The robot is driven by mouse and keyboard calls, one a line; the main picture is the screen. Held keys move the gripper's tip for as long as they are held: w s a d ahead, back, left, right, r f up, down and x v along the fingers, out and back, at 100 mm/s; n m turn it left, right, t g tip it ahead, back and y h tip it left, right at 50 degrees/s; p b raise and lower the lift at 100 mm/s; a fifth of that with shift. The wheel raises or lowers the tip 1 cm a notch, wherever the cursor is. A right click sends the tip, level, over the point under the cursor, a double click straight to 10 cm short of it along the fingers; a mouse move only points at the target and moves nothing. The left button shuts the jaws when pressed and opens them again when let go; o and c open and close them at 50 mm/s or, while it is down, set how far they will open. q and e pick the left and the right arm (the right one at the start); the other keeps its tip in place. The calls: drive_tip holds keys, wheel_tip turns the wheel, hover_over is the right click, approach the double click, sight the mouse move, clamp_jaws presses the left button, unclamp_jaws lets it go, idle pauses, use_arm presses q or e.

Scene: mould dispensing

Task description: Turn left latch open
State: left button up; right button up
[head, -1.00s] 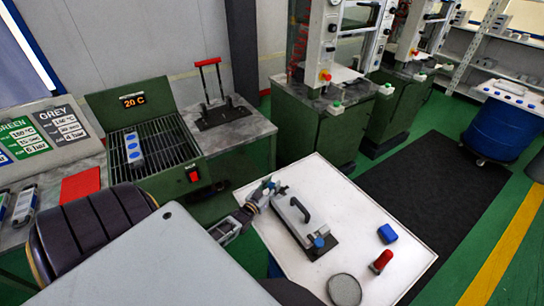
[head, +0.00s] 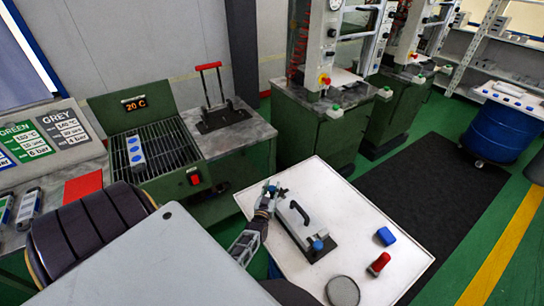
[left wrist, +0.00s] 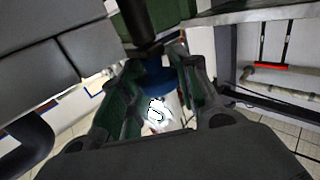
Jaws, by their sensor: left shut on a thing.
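The grey mould (head: 290,224) with a black arched handle (head: 298,212) lies on the white tabletop (head: 345,215). Its left latch (head: 272,187), small and blue, is at the far left end, partly hidden by my gripper. A second blue latch (head: 318,245) sits at the near end. My left gripper (head: 268,194) is at the left latch and shut on it. In the left wrist view, the fingers (left wrist: 158,88) close around a blue part (left wrist: 155,78); the contact is hard to make out. My right gripper is not in view.
A green heater (head: 160,150) reading 20 C stands at the left.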

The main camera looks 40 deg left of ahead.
sight(271, 191)
use_arm(q)
drive_tip(key=shift+n+g+y, duration=0.4)
drive_tip(key=shift+n+y, duration=0.1)
drive_tip(key=shift+y, duration=0.2)
drive_tip(key=o, duration=1)
drive_tip(key=shift+v, duration=3.75)
drive_tip(key=shift+s, duration=0.1)
